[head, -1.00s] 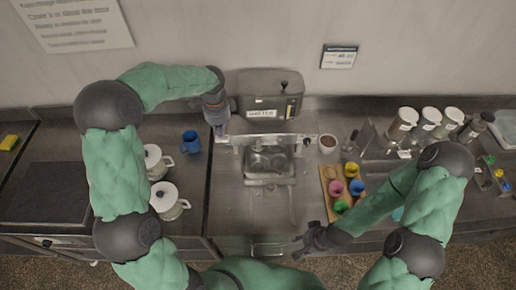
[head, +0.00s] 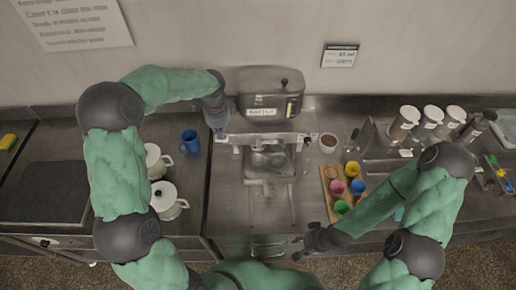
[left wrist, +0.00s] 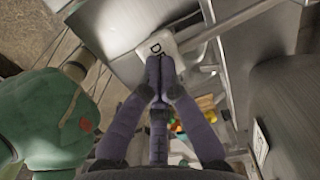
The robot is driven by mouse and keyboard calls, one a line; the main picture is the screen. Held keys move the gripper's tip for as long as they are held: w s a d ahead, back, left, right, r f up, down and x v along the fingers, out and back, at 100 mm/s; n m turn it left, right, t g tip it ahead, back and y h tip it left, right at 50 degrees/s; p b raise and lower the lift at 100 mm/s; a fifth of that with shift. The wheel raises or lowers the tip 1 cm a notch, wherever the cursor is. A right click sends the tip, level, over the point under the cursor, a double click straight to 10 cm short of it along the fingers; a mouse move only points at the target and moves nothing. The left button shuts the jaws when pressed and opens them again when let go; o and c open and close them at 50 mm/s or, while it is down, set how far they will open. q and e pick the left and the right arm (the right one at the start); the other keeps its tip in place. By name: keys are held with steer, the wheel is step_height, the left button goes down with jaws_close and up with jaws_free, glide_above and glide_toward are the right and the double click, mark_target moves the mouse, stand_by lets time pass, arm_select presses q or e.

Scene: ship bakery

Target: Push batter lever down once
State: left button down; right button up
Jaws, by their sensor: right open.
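The batter dispenser (head: 270,92) is a grey tank with a batter label, standing against the back wall. A pale plate (head: 222,139), apparently the lever's paddle, sits at the left end of the bar in front of it. In the left wrist view, this white lettered plate (left wrist: 158,46) lies right at my fingertips; contact is hard to judge. My left gripper (head: 220,131) is just left of the dispenser, fingers together and empty; they also show in the left wrist view (left wrist: 160,62). My right gripper (head: 298,247) is open and empty near the counter's front edge.
A blue mug (head: 190,141) and two white lidded pots (head: 168,198) stand left of my left gripper. A tray of coloured cups (head: 326,207), a brown-filled bowl (head: 328,142) and several lidded jars (head: 431,117) are on the right. A metal pan (head: 268,160) sits below the dispenser.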

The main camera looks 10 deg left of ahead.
arm_select(q)
step_height(320, 180, down, 6)
steer(key=b, duration=0.3)
stand_by(1.2)
steer(key=shift+s+r, duration=0.1)
steer(key=shift+r, duration=0.05)
steer(key=shift+r+p, duration=2.55)
steer(key=shift+r, duration=1.4)
step_height(320, 180, up, 6)
steer(key=p, duration=0.4)
